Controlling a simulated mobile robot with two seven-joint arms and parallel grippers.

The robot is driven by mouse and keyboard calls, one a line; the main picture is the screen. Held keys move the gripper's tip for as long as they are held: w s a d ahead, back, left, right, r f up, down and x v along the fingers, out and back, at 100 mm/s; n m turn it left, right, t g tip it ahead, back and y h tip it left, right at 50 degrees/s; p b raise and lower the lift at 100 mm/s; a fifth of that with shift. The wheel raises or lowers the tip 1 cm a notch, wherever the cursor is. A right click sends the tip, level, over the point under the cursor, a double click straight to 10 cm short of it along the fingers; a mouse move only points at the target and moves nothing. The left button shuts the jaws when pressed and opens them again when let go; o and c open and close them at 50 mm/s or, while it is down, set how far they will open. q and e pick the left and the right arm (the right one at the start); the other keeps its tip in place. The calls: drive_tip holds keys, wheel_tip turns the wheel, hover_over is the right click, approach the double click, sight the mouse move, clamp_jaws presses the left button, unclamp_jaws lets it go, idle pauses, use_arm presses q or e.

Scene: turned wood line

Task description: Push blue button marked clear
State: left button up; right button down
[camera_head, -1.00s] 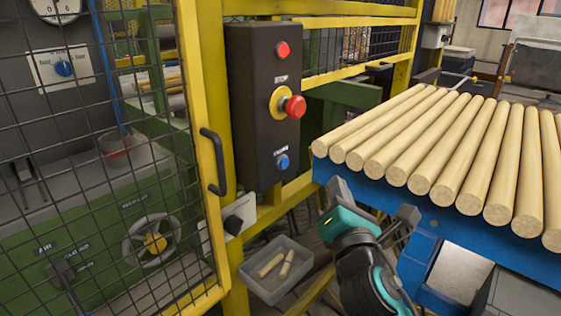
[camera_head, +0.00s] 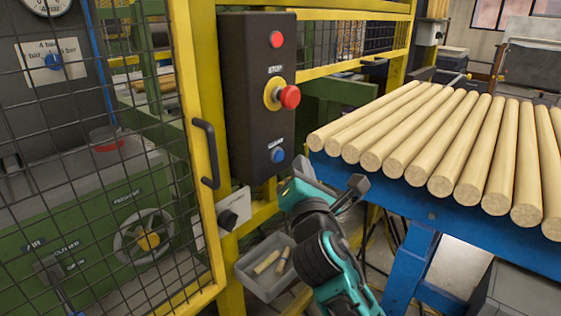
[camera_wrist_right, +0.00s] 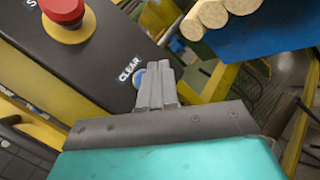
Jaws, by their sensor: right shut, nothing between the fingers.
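The blue button (camera_head: 277,156) sits at the bottom of a dark control box (camera_head: 250,110), under a label that reads CLEAR in the right wrist view. My right gripper (camera_head: 303,168) is just right of and below the button in the head view. In the right wrist view its fingers (camera_wrist_right: 158,80) are shut with nothing between them. They cover part of the blue button (camera_wrist_right: 139,77), whose left edge still shows. I cannot tell whether the fingertips touch it. My left gripper is not in view.
Above the blue button are a red mushroom stop button (camera_head: 290,96) on a yellow collar and a red lamp or button (camera_head: 277,39). A yellow mesh gate (camera_head: 207,190) stands left. A blue rack (camera_head: 450,210) of wooden rods is right. A grey bin (camera_head: 268,283) is below.

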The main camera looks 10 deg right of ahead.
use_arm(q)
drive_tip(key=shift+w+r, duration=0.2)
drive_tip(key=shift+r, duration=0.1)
use_arm(e)
drive_tip(key=shift+w+a, duration=0.55)
drive_tip(key=shift+w, duration=0.1)
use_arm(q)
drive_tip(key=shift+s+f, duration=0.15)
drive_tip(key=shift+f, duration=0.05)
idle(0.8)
use_arm(e)
drive_tip(key=shift+w, duration=0.1)
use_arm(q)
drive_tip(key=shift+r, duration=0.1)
use_arm(e)
drive_tip(key=shift+w+a, duration=0.25)
drive_tip(key=shift+w+a, duration=0.2)
drive_tip(key=shift+w, duration=0.1)
idle(0.9)
use_arm(q)
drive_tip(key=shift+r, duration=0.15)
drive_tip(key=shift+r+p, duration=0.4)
drive_tip(key=shift+p, duration=0.2)
use_arm(e)
drive_tip(key=shift+s+d, duration=0.45)
drive_tip(key=shift+s, duration=0.2)
